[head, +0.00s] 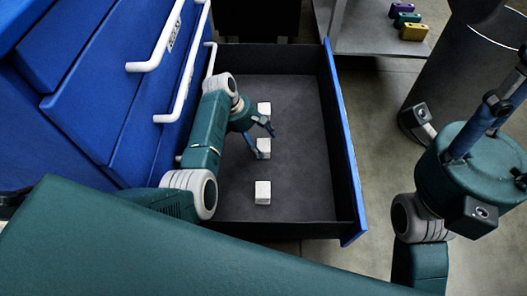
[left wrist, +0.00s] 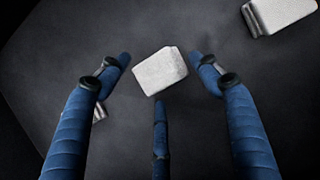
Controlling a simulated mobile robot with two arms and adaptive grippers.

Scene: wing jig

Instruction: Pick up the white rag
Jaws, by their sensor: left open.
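Three small white folded rags lie in a row on the floor of the open drawer: a far one (head: 264,108), a middle one (head: 264,149) and a near one (head: 262,192). My left gripper (head: 262,138) is open and empty over the middle rag. In the left wrist view a white rag (left wrist: 160,71) lies ahead between the spread blue fingertips, apart from them. A second rag (left wrist: 282,12) shows at the top right, and a third is mostly hidden behind the left finger. My right gripper (head: 498,108) is at the right edge, partly cut off, away from the drawer.
The dark drawer (head: 305,190) has raised walls and a blue front (head: 343,150) on the right. The blue cabinet (head: 100,110) with white handles stands at the left. A grey shelf (head: 362,38) at the back holds purple, green and yellow blocks (head: 413,32).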

